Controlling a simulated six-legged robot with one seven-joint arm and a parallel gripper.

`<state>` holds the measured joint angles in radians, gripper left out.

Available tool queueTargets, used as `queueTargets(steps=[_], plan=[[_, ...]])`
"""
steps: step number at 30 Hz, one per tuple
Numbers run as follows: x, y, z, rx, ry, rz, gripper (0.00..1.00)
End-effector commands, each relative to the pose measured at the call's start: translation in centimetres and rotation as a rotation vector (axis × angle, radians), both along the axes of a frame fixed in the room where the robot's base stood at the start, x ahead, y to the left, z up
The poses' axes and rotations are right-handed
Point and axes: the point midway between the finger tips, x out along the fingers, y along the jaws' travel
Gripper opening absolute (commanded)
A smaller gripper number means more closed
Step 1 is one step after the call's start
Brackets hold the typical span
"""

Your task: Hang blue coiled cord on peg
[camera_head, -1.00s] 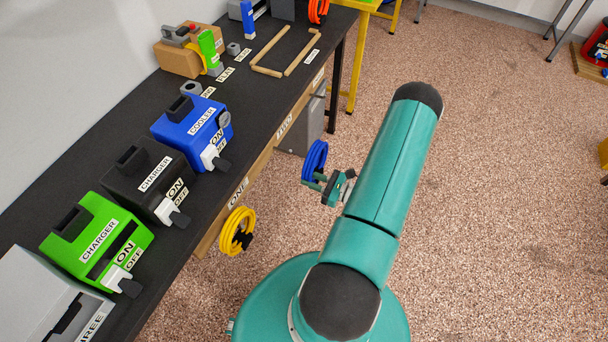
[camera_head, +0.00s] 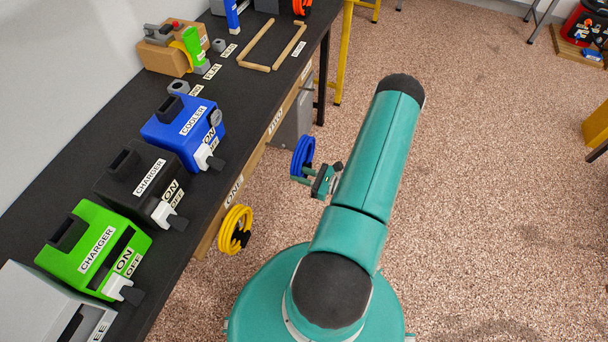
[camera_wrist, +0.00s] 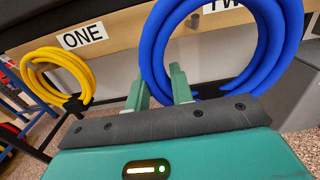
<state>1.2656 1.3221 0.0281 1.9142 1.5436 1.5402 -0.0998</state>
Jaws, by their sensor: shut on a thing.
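The blue coiled cord (camera_head: 302,155) is in my gripper (camera_head: 305,176), held off the floor just right of the bench's front edge. In the wrist view the blue coil (camera_wrist: 152,50) stands as an upright ring in front of the bench edge. My gripper's fingers (camera_wrist: 158,82) are shut at its lower part. The ring partly covers the label TWO (camera_wrist: 220,12). A small grey shape (camera_wrist: 192,20) shows through the ring; I cannot tell whether it is the peg. The coil and the bench edge look apart in the head view.
A yellow coiled cord (camera_head: 235,230) hangs below label ONE (camera_head: 234,190) on the bench front; it also shows in the wrist view (camera_wrist: 52,75). A grey cabinet (camera_head: 293,118) stands under the bench. Green, black and blue boxes line the bench top. Open floor lies to the right.

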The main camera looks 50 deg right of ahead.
Motion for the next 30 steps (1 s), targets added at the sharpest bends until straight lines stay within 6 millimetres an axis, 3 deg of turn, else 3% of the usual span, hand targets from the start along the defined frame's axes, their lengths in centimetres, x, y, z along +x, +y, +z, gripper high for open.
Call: queueTargets(steps=[30], plan=[[5.5, 2.0, -0.4, 0.0, -0.002, 0.001, 0.0]])
